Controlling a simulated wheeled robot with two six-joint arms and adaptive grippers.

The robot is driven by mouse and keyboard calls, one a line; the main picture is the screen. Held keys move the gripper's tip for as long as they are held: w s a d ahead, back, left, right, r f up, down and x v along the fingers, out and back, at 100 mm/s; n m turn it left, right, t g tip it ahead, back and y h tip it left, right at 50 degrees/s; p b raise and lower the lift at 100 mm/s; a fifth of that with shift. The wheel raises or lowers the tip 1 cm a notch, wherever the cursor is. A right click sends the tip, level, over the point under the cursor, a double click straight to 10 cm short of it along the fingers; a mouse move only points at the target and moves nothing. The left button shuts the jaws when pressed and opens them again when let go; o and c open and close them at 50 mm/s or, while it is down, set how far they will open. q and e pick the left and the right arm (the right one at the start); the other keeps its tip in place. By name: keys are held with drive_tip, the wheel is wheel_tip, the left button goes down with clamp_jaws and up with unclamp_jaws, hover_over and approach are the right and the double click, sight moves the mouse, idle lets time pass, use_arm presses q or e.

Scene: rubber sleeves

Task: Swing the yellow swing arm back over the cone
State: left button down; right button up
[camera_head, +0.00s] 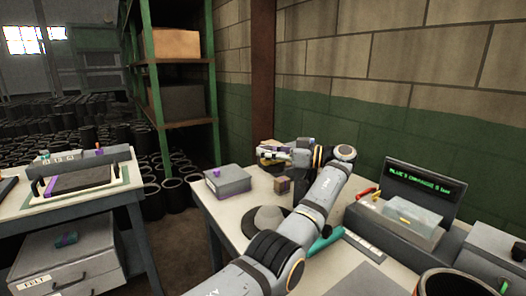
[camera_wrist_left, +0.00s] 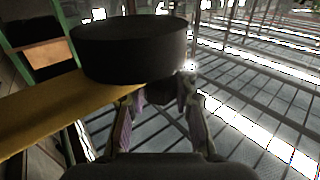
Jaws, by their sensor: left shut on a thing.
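The yellow swing arm (camera_wrist_left: 50,108) runs in from the left in the left wrist view and ends near a wide dark cylinder (camera_wrist_left: 130,50). My left gripper (camera_wrist_left: 168,95) is shut on a small dark part at the swing arm's end, beneath the cylinder. The contact is dim and partly hidden. In the head view, my left gripper (camera_head: 272,153) is small at the far side of the table by the wall, with a bit of yellow beside it. I cannot make out the cone with certainty. My right gripper is not in view.
On the table stand a grey box (camera_head: 228,182) with a purple knob, a small brown block (camera_head: 282,187) and a grey round piece (camera_head: 268,219). A display (camera_head: 422,184) and a clear bin (camera_head: 412,218) stand at the right. A shelf (camera_head: 180,82) rises behind.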

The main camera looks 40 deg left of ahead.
use_arm(q)
drive_tip(key=shift+w+d+r, duration=0.1)
drive_tip(key=shift+w, duration=0.05)
drive_tip(key=c, duration=1.5)
unclamp_jaws()
drive_tip(key=o, duration=0.4)
drive_tip(key=shift+w+d, duration=0.25)
drive_tip(key=shift+o, duration=0.2)
drive_tip(key=shift+s+a, duration=0.1)
wheel_tip(320, 180, up, 10)
drive_tip(key=shift+f, duration=0.1)
drive_tip(key=shift+c, duration=0.2)
